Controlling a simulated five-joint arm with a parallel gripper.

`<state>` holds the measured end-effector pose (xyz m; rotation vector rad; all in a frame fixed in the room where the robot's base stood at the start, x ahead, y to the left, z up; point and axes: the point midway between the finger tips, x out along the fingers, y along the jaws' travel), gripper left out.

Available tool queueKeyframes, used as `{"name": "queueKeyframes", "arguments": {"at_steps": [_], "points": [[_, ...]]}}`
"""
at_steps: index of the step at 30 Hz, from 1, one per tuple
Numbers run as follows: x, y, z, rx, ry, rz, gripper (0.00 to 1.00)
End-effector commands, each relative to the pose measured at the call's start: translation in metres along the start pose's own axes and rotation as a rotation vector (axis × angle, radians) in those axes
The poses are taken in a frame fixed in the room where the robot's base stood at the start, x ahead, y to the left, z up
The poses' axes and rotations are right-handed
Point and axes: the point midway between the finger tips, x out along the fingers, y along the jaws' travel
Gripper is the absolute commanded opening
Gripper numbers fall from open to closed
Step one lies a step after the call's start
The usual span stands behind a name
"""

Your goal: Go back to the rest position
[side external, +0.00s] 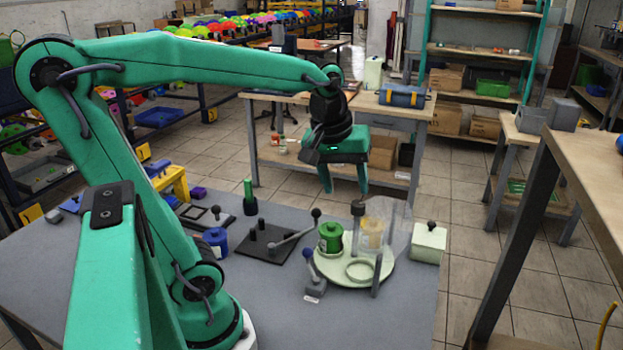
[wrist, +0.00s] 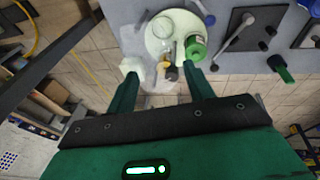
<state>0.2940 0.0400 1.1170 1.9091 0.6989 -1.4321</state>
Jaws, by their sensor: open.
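My gripper (side external: 344,176) hangs above the far edge of the grey work table, with its green fingers pointing down and apart. It is open and nothing shows between the fingers. In the wrist view the two fingers of my gripper (wrist: 163,90) reach up toward a pale round plate (wrist: 160,45). On that plate (side external: 355,283) stand a green container (side external: 331,237) and a clear curved shield. A yellowish container (side external: 372,232) shows behind the shield. The green container (wrist: 195,47) also shows beyond the right finger. My arm is stretched out over the table.
A pale box with a dark knob (side external: 428,242) stands right of the plate. Another table (side external: 285,98) lies behind. The grey table's front (side external: 350,325) is clear.

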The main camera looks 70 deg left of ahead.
Motion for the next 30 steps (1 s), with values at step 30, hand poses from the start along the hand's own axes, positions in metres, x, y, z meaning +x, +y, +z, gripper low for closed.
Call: {"name": "queueKeyframes", "arguments": {"at_steps": [30], "points": [[-0.002, -0.029, 0.078, 0.855, 0.195, 0.130, 0.52]]}}
